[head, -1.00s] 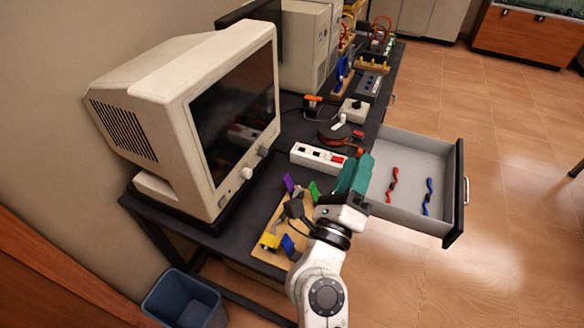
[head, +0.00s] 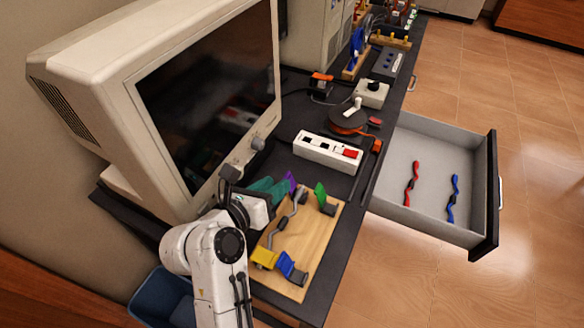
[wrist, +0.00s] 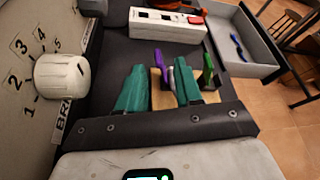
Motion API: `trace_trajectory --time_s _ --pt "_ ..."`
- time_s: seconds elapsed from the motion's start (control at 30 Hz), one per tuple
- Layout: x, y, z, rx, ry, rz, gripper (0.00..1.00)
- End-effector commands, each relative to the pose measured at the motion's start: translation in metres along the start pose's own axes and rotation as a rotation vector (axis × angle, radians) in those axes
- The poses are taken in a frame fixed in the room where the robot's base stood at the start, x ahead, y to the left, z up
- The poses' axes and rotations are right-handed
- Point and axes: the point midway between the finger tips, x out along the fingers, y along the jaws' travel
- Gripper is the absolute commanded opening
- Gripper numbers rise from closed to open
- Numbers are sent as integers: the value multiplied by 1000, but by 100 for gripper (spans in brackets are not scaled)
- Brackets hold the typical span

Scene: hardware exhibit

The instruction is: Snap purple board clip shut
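The purple clip (head: 291,180) is at the far left of the wooden board (head: 312,243), its flap raised. In the head view my teal fingers partly hide it. My gripper (head: 270,189) is low beside the clip, on the monitor side. In the wrist view my gripper (wrist: 159,68) has its two fingers apart, and the purple clip (wrist: 160,60) shows in the gap, just beyond the tips. I cannot tell whether they touch it. The green clip (head: 320,194) stands raised to the right. Yellow (head: 264,257) and blue (head: 291,268) clips are at the near end.
The monitor (head: 205,95) rises close on the left; its white knob (wrist: 62,77) is near my gripper. A power strip (head: 327,152) lies beyond the board. An open drawer (head: 432,185) with red and blue items juts out right. A blue bin (head: 160,297) stands below.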

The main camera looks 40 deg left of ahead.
Motion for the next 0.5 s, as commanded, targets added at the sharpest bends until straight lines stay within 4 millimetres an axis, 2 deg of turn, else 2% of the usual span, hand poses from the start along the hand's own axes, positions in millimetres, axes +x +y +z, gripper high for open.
trace_trajectory --time_s 0.17,0.5 --pt "8 2 -3 3 7 2 35" --pt "57 2 -3 4 7 2 35"
